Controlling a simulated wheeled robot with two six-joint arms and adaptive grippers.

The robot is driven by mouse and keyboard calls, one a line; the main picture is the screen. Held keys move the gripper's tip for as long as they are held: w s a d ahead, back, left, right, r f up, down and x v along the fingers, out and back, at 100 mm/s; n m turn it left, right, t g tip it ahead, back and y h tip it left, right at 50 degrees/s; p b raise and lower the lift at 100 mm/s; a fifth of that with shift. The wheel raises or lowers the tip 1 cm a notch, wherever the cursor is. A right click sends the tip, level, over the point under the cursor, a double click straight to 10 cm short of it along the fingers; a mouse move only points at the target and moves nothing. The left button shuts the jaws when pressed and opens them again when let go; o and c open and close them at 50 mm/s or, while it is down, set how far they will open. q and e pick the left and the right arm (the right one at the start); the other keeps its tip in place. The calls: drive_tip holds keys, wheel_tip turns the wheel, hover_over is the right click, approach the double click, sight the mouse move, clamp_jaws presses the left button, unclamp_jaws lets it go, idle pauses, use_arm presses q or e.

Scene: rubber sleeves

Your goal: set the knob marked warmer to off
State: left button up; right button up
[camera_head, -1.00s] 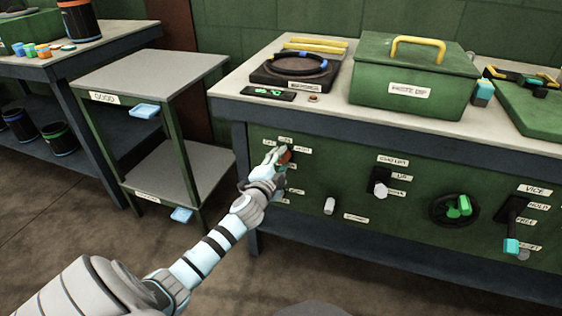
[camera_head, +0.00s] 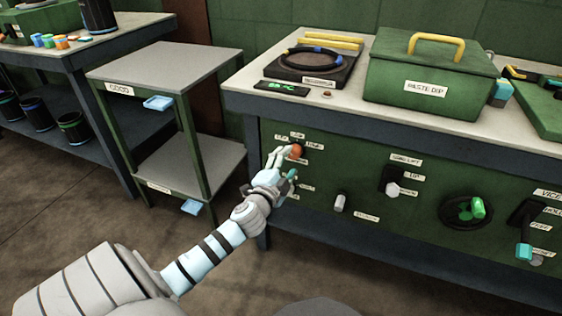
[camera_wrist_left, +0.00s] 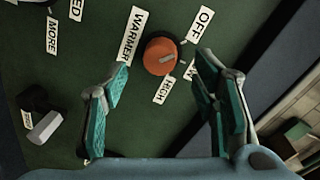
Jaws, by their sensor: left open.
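The warmer knob (camera_wrist_left: 160,57) is a round orange knob with a grey pointer mark, on the green bench front. It also shows in the head view (camera_head: 296,151). The WARMER label (camera_wrist_left: 132,33) is beside it on the left. The OFF label (camera_wrist_left: 199,24) is to its upper right and the HIGH label (camera_wrist_left: 164,90) is below it. Another label at its right is partly hidden by a finger. My left gripper (camera_wrist_left: 163,75) is open and empty, also seen in the head view (camera_head: 284,165). Its fingers point toward the knob, one on each side, apart from it. My right gripper is out of view.
A dark ring plate (camera_head: 309,68) and a green paste dip box (camera_head: 435,75) stand on the bench top. A grey two-level stand (camera_head: 160,65) is left of the bench.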

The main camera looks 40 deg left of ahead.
use_arm(q)
drive_tip(key=v, duration=0.7)
drive_tip(key=shift+s+d, duration=0.2)
drive_tip(key=shift+s, duration=0.15)
